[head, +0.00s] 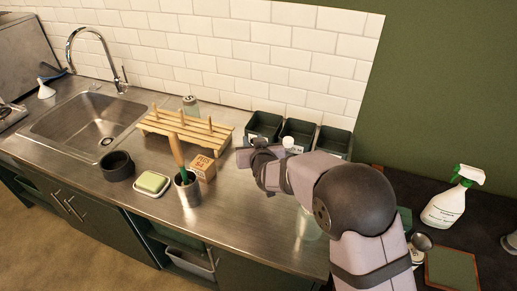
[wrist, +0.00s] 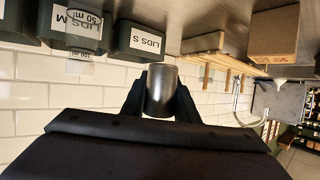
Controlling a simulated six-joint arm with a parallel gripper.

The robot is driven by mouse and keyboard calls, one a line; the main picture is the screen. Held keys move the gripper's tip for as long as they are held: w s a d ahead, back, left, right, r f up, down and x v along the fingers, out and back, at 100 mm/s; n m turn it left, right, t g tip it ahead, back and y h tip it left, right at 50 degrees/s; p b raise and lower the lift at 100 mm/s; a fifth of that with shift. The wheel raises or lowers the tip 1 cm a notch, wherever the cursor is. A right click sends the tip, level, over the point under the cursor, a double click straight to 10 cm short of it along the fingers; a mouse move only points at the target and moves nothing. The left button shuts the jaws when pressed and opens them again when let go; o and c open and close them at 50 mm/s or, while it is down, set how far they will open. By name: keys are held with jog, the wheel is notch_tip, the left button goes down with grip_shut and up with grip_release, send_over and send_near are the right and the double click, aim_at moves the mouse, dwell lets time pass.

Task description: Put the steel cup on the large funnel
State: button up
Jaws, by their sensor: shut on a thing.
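My gripper (head: 252,160) is over the right half of the steel counter, in front of the dark bins. In the wrist view its dark fingers (wrist: 161,92) are shut on a small grey metal cylinder, the steel cup (wrist: 162,88). My gripper mostly hides the cup in the head view. A small white cone, which looks like a funnel (head: 46,90), is at the far left beyond the sink. I cannot tell whether it is the large funnel. No other funnel shows clearly.
A wooden rack (head: 184,131), cardboard box (head: 203,169), brush holder (head: 187,190), soap dish (head: 152,184) and black bowl (head: 117,166) stand between my gripper and the sink (head: 84,121). Dark lid bins (head: 299,134) line the wall. A spray bottle (head: 445,207) stands right.

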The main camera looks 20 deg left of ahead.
aim_at(418, 246)
jog(key=shift+r, duration=0.1)
notch_tip(418, 246, up, 7)
jog(key=w+d+r+m+h+p, duration=0.1)
jog(key=w+d+m+h, duration=0.2)
jog(key=d, duration=0.7)
jog(key=w+d+m+t+h+p, duration=0.1)
jog(key=w+d+m+h, duration=0.2)
jog(key=d, duration=0.6)
jog(key=w+d+r+m+h, duration=0.1)
jog(key=d+m+h, duration=0.3)
jog(key=d, duration=0.6)
jog(key=s+d+f+m+g+h+p, duration=0.1)
jog(key=s+d+m+g+h, duration=0.3)
jog(key=d, duration=0.5)
jog(key=s+d+m+g+h+p, duration=0.1)
jog(key=s+d+m+h, duration=0.2)
jog(key=s+d, duration=0.55)
jog(key=s+d+f+m+g+h, duration=0.1)
jog(key=s+d+m+g+h, duration=0.2)
jog(key=d, duration=0.8)
jog(key=shift+m, duration=0.3)
jog(key=shift+s+f+p, duration=0.15)
jog(key=shift+f+p, duration=0.4)
jog(key=shift+f, duration=3.2)
jog(key=shift+s+f+p, duration=0.15)
jog(key=shift+f+p, duration=0.35)
jog(key=shift+f, duration=3.25)
jog(key=shift+f, duration=0.1)
